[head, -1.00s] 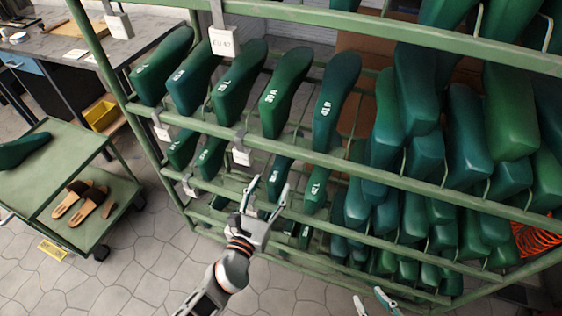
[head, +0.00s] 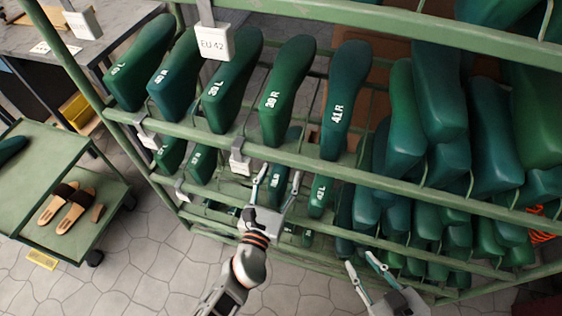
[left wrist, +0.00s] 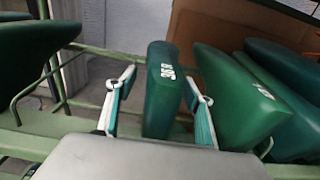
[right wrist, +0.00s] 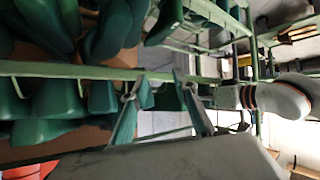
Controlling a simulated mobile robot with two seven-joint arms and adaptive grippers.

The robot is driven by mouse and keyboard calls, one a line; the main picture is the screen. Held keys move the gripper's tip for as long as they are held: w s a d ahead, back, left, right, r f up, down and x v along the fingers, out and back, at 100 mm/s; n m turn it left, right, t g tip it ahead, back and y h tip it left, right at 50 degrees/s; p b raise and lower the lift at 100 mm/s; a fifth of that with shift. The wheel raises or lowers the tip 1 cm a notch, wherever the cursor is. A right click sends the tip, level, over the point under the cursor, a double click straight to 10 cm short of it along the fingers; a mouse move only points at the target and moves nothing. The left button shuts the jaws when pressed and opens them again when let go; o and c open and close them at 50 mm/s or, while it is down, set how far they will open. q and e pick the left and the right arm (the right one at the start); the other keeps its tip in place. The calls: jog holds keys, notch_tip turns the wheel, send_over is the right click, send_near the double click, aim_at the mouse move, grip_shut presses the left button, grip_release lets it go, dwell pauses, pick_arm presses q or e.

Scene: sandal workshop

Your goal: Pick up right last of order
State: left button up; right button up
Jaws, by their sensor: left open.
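Green shoe lasts with white size marks stand in rows on a green rack (head: 400,180). My left gripper (head: 281,175) is open at the lower row, in front of a marked last (head: 278,184).
The upper row holds lasts marked 39 R (head: 285,90) and 41 R (head: 345,100). An EU 42 tag (head: 216,42) hangs above. A green trolley (head: 100,225) with sandals (head: 70,207) stands at left. The rack's green rails cross close to my grippers.

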pick_arm(q)
jog(key=shift+s, duration=0.1)
jog(key=c, duration=1.2)
jog(key=shift+r, duration=0.15)
